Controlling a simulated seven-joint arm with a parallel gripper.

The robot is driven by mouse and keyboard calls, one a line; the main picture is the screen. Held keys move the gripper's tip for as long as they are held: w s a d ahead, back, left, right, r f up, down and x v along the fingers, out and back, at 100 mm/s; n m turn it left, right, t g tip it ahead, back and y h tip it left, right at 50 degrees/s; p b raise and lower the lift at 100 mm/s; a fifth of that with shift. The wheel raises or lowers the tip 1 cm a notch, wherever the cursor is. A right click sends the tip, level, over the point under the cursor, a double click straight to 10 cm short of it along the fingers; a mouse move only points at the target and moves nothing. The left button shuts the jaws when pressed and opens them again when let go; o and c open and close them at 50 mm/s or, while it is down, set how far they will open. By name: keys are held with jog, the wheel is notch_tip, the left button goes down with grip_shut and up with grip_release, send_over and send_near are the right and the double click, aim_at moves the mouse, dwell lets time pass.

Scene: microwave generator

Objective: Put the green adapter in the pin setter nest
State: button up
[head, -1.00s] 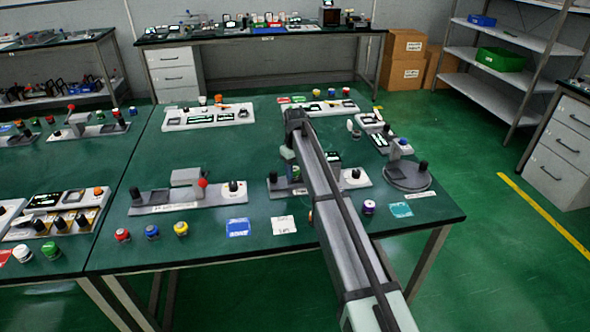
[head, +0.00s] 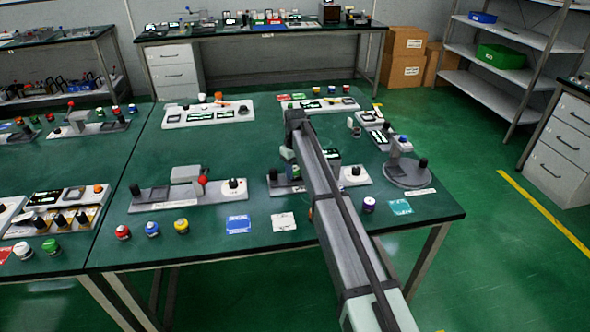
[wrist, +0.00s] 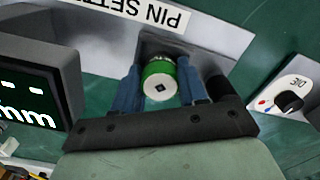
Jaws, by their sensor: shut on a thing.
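The green adapter (wrist: 159,82), a round green piece with a white top and a small dark square hole, is between the blue fingers of my gripper (wrist: 160,76) in the wrist view. The gripper is shut on it. Just beyond it is the grey body of the pin setter (wrist: 172,46), beside a white label reading "PIN SETT…". The nest is hidden, and I cannot tell whether the adapter touches it. In the head view the pin setter base (head: 356,176) is partly covered by my arm, and the adapter cannot be made out clearly.
A dark box with a lit display (wrist: 30,100) stands close left of the gripper. A white panel with a dark knob (wrist: 289,100) lies to the right. In the head view, a grey fixture with a red ball (head: 188,190) and a round-based fixture (head: 407,172) flank the pin setter.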

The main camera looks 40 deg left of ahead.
aim_at(295, 169)
jog(key=shift+s+d+f, duration=0.1)
jog(key=shift+s+f, duration=0.05)
jog(key=shift+f, duration=0.4)
jog(key=o, duration=1)
jog(key=shift+o, duration=1.2)
jog(key=shift+r, duration=0.25)
notch_tip(295, 169, up, 14)
jog(key=shift+r, duration=0.2)
